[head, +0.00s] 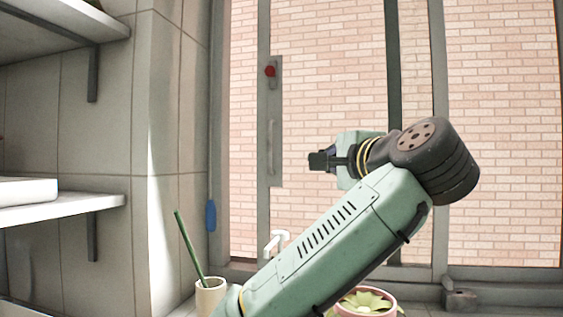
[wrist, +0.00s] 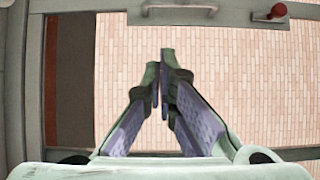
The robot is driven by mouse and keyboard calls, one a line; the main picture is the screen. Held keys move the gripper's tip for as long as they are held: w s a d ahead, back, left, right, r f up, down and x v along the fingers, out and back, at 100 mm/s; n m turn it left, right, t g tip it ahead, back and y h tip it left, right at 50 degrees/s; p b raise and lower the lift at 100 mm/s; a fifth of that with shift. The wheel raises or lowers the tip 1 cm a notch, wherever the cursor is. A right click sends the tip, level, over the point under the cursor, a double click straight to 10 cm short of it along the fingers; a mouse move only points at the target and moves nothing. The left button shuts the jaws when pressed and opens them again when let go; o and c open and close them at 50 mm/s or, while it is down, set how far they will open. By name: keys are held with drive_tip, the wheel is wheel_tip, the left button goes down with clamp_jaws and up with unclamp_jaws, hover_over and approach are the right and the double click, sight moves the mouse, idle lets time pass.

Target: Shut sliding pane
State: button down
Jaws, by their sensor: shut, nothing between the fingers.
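The sliding pane (head: 330,80) is a tall glass panel in a grey frame, with a brick wall seen through it. Its left upright carries a grey handle plate (head: 272,150) with a red knob (head: 270,71). A strip of brick shows between that upright and the left window jamb. My gripper (head: 318,160) is shut and empty, to the right of the handle plate, pointing left in the head view. In the wrist view my fingertips (wrist: 160,62) nearly meet in front of the glass. The handle (wrist: 180,9) and red knob (wrist: 277,11) show along the top edge, apart from the fingers.
A beige cup (head: 210,297) with a green stick and a potted plant (head: 365,301) stand low by the window. A white tap (head: 275,240) is behind my arm. A blue-handled item (head: 210,215) hangs near the left jamb. Shelves (head: 60,207) are at left.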

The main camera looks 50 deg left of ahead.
drive_tip(key=p+x, duration=0.1)
drive_tip(key=x, duration=0.3)
drive_tip(key=s+p+x, duration=0.1)
drive_tip(key=p+x, duration=0.1)
drive_tip(key=x, duration=0.2)
drive_tip(key=s+a+p+x, duration=0.1)
drive_tip(key=x, duration=0.3)
drive_tip(key=shift+s+a+p, duration=0.15)
drive_tip(key=shift+a+p, duration=0.15)
drive_tip(key=shift+p, duration=0.1)
